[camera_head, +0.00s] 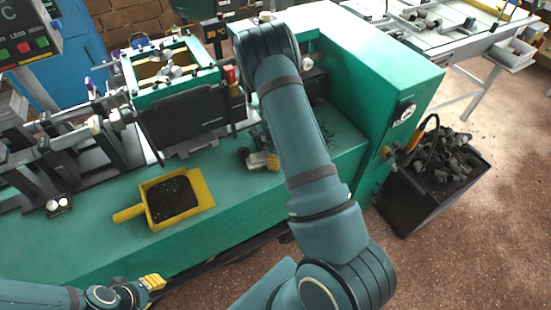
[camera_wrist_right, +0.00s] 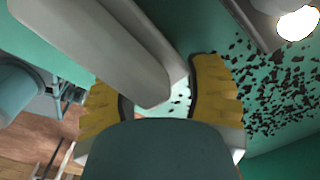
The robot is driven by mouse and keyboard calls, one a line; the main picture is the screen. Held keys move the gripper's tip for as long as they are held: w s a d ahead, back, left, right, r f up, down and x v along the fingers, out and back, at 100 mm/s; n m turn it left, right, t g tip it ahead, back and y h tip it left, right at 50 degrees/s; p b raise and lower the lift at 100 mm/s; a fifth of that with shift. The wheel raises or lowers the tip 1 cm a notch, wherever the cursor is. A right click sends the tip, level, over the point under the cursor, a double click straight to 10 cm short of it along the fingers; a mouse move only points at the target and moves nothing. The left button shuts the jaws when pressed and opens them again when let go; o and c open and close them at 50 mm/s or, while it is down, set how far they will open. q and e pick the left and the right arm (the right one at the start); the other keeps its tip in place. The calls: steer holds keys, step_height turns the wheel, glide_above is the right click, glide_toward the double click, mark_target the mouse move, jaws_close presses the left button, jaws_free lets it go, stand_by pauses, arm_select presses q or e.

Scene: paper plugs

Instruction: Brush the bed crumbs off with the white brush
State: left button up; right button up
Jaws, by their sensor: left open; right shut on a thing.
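The white brush (camera_wrist_right: 110,45) looks pale grey in the right wrist view. My right gripper (camera_wrist_right: 160,100) is shut on it between yellow fingertips. Dark bed crumbs (camera_wrist_right: 280,90) lie scattered on the green bed beside the brush. They also show in the head view (camera_head: 327,137), right of my right forearm. In that view the forearm hides most of the brush, and my right gripper (camera_head: 270,161) shows only partly, low over the bed. My left gripper (camera_head: 152,283) is open and empty at the lower left, apart from the machine's front edge.
A yellow dustpan (camera_head: 197,190) holding dark crumbs lies on the green bed (camera_head: 95,240), left of my right gripper. A black panel (camera_head: 190,122) stands behind it. A green housing (camera_head: 385,75) bounds the right side. A black bin (camera_head: 412,205) of dark scraps stands on the floor.

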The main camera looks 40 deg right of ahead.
steer(key=shift+w+d+r+p, duration=0.1)
steer(key=shift+w+r+p, duration=0.05)
steer(key=shift+r+p, duration=2.2)
steer(key=shift+r, duration=0.7)
steer(key=shift+c, duration=0.5)
steer(key=shift+f, duration=0.1)
step_height(320, 180, up, 3)
steer(key=p, duration=0.2)
steer(key=shift+p, duration=0.4)
